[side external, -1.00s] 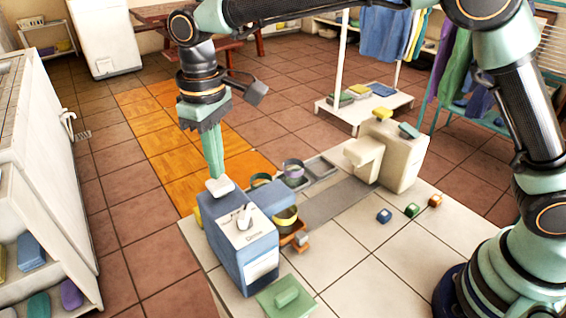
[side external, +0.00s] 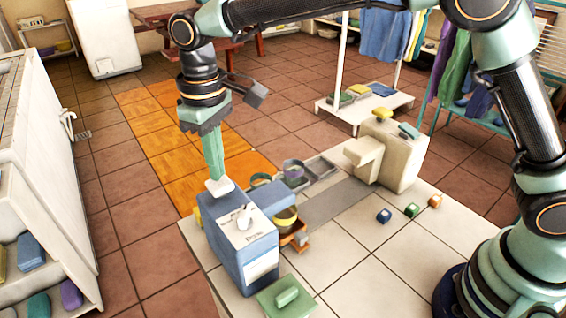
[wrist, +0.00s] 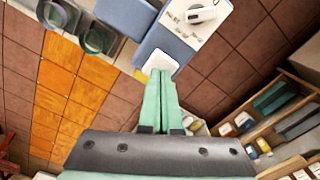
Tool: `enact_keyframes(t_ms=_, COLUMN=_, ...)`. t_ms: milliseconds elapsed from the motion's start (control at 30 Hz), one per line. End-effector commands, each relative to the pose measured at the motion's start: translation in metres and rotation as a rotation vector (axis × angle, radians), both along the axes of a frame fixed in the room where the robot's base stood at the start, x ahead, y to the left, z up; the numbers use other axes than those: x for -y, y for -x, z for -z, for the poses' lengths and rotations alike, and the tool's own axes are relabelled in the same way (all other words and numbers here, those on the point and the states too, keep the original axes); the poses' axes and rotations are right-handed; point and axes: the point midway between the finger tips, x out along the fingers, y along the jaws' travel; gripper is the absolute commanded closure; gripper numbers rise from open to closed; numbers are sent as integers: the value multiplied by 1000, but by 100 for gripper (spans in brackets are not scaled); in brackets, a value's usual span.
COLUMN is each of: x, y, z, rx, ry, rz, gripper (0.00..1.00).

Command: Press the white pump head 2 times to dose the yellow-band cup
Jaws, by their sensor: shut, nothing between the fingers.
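The white pump head (side external: 220,188) sits at the back left top of the blue dispenser (side external: 240,245). My gripper (side external: 216,177) points straight down with its green fingers shut and empty, the tips at the top of the pump head and apparently touching it. In the wrist view the closed fingers (wrist: 160,76) end over the white pump head (wrist: 160,61).
A cream machine (side external: 401,155) stands at the back right of the tiled counter. The counter's middle is clear.

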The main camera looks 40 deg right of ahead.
Motion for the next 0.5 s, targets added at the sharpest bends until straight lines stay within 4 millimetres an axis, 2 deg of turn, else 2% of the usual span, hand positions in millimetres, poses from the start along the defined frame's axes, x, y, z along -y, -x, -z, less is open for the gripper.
enact_keyframes(t_ms=500, x=0, y=0, z=17, rx=-1, ry=0, rz=0, gripper=100)
